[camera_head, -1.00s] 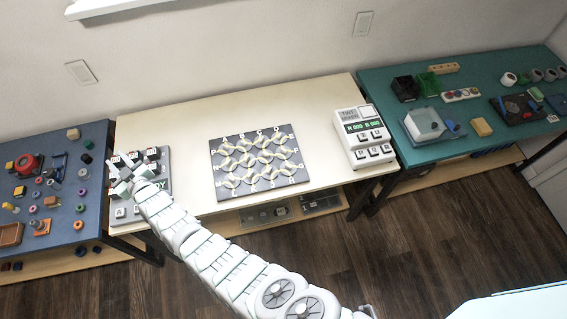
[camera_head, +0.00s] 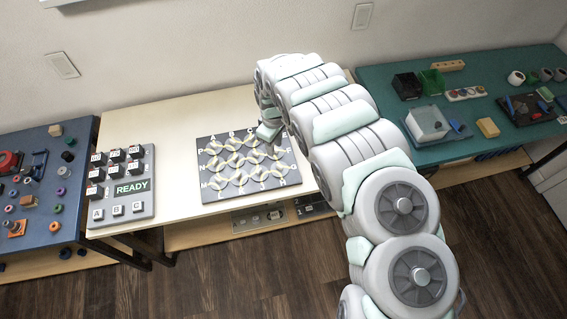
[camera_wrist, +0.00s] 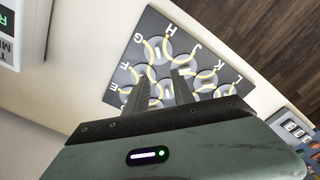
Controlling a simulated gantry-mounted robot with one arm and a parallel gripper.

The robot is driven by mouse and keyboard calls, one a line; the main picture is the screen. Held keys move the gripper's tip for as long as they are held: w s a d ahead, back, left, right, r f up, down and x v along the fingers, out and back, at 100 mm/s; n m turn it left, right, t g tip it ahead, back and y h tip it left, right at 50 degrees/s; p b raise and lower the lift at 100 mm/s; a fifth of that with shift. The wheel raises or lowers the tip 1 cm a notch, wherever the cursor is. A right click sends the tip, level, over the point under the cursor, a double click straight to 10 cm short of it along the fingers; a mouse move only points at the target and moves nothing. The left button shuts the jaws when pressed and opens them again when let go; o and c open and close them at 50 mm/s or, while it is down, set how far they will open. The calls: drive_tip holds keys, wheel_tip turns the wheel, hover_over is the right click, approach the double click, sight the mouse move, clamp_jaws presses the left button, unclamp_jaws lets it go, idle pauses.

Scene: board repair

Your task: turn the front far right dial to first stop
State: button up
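The dark grey board (camera_head: 207,192) lies on the cream table and carries rows of round dials ringed with yellow arcs, with white letters round its edge. The front far right dial (camera_head: 277,171) is at the board's front right corner; in the wrist view it shows near letters G and H (camera_wrist: 158,49), beyond the fingertips. My gripper (camera_wrist: 169,78) hangs over the board's right part, its two fingers apart with nothing between them. In the head view the arm partly hides the gripper and covers the board's right edge. I cannot tell the dial's exact setting.
A grey button panel reading READY (camera_head: 132,188) stands at the table's left end. A white device with a green display (camera_wrist: 8,30) shows at the wrist view's corner; my arm hides it in the head view. Blue and teal benches with small parts flank the table.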

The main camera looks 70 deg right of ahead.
sight(278, 165)
drive_tip(key=f, duration=0.9)
drive_tip(key=shift+s+a+f, duration=0.1)
drive_tip(key=shift+s+f, duration=0.15)
drive_tip(key=shift+s, duration=0.15)
drive_tip(key=shift+s+f, duration=0.1)
drive_tip(key=shift+f, duration=0.5)
drive_tip(key=shift+c, duration=0.2)
clamp_jaws()
